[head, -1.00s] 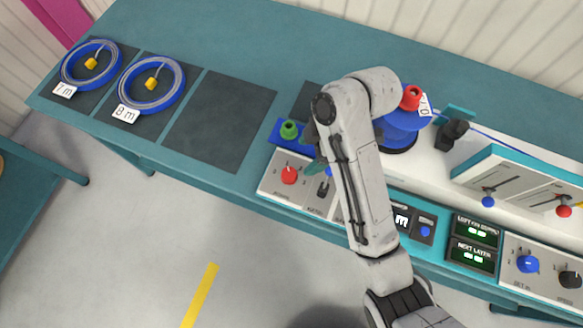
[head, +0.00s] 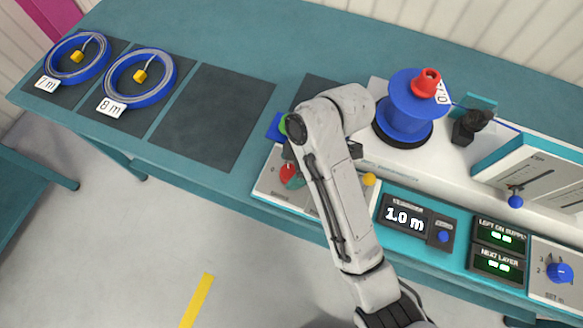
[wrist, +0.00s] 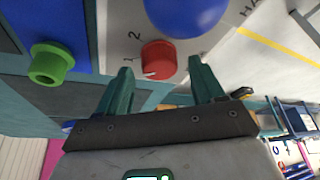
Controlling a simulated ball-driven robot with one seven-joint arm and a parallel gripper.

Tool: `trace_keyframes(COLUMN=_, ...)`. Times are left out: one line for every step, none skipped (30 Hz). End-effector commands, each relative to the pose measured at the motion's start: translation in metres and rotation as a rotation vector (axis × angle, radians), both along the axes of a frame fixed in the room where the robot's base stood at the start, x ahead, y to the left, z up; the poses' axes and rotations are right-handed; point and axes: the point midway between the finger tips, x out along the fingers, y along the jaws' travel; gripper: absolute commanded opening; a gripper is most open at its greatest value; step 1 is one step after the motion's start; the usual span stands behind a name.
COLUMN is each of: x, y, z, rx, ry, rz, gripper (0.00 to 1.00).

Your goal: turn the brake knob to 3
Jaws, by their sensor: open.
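The red knob (wrist: 158,60) stands on the light panel (wrist: 112,15), with the printed numbers 1 and 2 beside it in the wrist view. A pale mark shows on its near side; which number it points to is unclear. I cannot read a name label for it. The knob also shows beside my arm in the head view (head: 287,171). My gripper (wrist: 160,67) is open, with one teal finger on each side of the red knob; I cannot tell whether they touch it. In the head view the arm hides most of the gripper.
A blue ball (wrist: 186,12) is close above the knob in the wrist view. A green knob (wrist: 49,64) on a blue block is to the left. A blue reel (head: 409,110) stands behind my arm.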

Motion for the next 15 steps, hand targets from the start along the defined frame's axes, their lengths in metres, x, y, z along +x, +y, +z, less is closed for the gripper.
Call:
trace_keyframes(x=-0.0008, y=0.0011, z=-0.0036, rx=-0.001, ry=0.002, rz=0.001, gripper=0.68)
trace_keyframes(x=-0.0009, y=0.0016, z=-0.0049, rx=-0.001, ry=0.002, rz=0.0, gripper=0.68)
trace_keyframes(x=-0.0009, y=0.0021, z=-0.0062, rx=-0.001, ry=0.001, rz=-0.001, gripper=0.68)
trace_keyframes(x=-0.0008, y=0.0024, z=-0.0069, rx=-0.001, ry=0.001, rz=-0.001, gripper=0.68)
trace_keyframes(x=-0.0008, y=0.0027, z=-0.0072, rx=-0.001, ry=0.0, rz=0.0, gripper=0.68)
trace_keyframes(x=-0.0007, y=0.0028, z=-0.0076, rx=-0.001, ry=0.0, rz=0.0, gripper=0.68)
trace_keyframes(x=-0.0007, y=0.0029, z=-0.0076, rx=-0.001, ry=0.0, rz=0.0, gripper=0.68)
trace_keyframes(x=-0.0007, y=0.0029, z=-0.0076, rx=-0.001, ry=0.0, rz=0.0, gripper=0.68)
trace_keyframes(x=-0.0006, y=0.0029, z=-0.0076, rx=-0.001, ry=0.0, rz=0.0, gripper=0.68)
trace_keyframes(x=-0.0007, y=0.0028, z=-0.0076, rx=-0.001, ry=0.0, rz=0.0, gripper=0.68)
trace_keyframes(x=-0.0007, y=0.0028, z=-0.0076, rx=-0.001, ry=0.0, rz=0.0, gripper=0.68)
trace_keyframes(x=-0.0007, y=0.0028, z=-0.0076, rx=-0.001, ry=0.0, rz=0.0, gripper=0.68)
trace_keyframes(x=-0.0007, y=0.0028, z=-0.0076, rx=-0.001, ry=0.0, rz=0.0, gripper=0.65)
trace_keyframes(x=-0.0007, y=0.0028, z=-0.0076, rx=-0.001, ry=0.0, rz=0.0, gripper=0.62)
trace_keyframes(x=-0.0007, y=0.0028, z=-0.0076, rx=-0.001, ry=0.0, rz=0.0, gripper=0.58)
